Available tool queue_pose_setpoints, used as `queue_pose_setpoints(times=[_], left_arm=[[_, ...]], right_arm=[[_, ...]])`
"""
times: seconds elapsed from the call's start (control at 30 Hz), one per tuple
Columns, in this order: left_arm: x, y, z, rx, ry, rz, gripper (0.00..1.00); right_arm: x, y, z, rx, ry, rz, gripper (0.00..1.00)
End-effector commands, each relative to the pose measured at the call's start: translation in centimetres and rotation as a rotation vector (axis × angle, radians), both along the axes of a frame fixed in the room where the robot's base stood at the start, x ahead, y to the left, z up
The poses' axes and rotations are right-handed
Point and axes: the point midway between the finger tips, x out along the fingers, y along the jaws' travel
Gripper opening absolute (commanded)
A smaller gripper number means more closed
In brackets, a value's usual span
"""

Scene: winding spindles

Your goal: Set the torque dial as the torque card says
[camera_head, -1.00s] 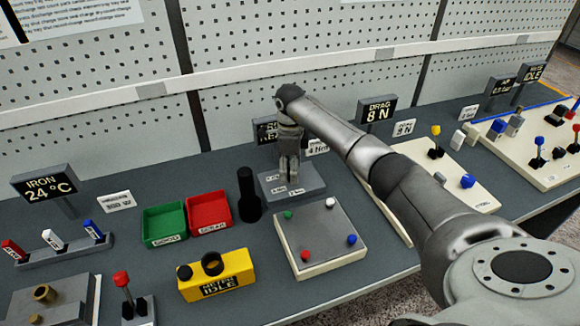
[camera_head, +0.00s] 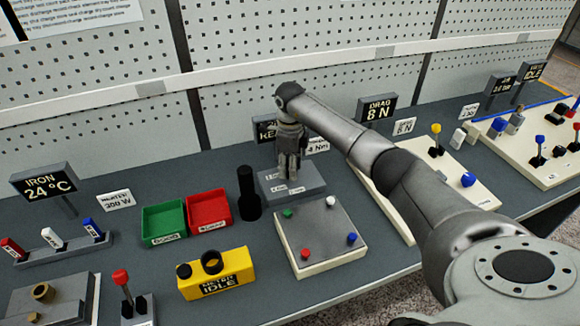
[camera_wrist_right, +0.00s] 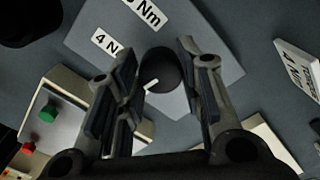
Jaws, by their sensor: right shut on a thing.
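The torque dial is a dark round knob (camera_wrist_right: 160,68) with a white pointer mark, seen in the right wrist view. It stands on a grey plate (camera_head: 312,179) bearing several white Nm labels, one reading 4 Nm (camera_wrist_right: 106,42). The pointer mark slants to the lower left in the wrist view, not at the 4 Nm label. The torque card (camera_head: 318,146) reads 4 Nm and also shows in the wrist view (camera_wrist_right: 300,68). My right gripper (camera_head: 289,174) points down over the plate, its fingers shut on the knob from both sides. My left gripper is not in view.
A cream board (camera_head: 322,261) with coloured studs stands in front of the plate. A black post (camera_head: 248,194), a red tray (camera_head: 228,221) and a yellow meter (camera_head: 236,281) are to the left. A display sign behind the dial is partly hidden by my arm.

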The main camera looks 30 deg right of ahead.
Motion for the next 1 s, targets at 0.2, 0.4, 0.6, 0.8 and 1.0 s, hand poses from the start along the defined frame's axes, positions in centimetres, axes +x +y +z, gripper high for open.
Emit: queue_pose_setpoints(times=[0.2, 0.4, 0.6, 0.8, 1.0], left_arm=[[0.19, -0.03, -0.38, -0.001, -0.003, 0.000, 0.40], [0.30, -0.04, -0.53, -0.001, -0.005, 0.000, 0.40], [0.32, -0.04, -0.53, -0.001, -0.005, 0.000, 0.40], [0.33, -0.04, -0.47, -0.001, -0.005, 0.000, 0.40], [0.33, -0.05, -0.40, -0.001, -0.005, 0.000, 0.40]], right_arm=[[0.07, -0.09, 0.01, -0.002, -0.001, -0.188, 0.11], [0.09, -0.14, 0.03, -0.001, -0.002, -0.378, 0.11], [0.10, -0.14, 0.07, -0.001, -0.002, -0.560, 0.11], [0.08, -0.18, 0.06, -0.001, -0.001, -0.713, 0.11], [0.12, -0.23, 0.10, -0.001, -0.002, -0.820, 0.11]])
